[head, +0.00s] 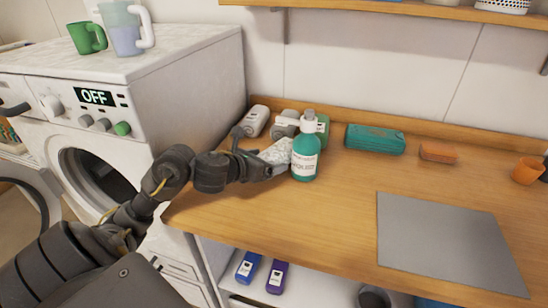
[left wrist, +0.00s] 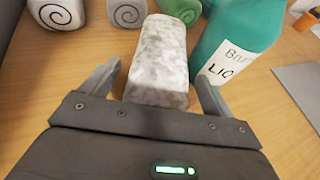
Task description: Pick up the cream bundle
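The cream bundle is a whitish, mottled, soft-looking block (left wrist: 157,55). It also shows in the head view (head: 277,153), on the wooden counter just left of a teal pump bottle (head: 306,158). My left gripper (head: 262,165) reaches it from the left. In the left wrist view my left gripper (left wrist: 158,75) has its fingers spread, one on each side of the bundle's near end, with small gaps showing. The near end is partly hidden by the gripper body. My right gripper is not in view.
A teal pack (head: 375,139), an orange block (head: 438,152) and an orange cup (head: 526,171) are further right. A grey mat (head: 450,240) lies front right. A washing machine (head: 130,100) stands left.

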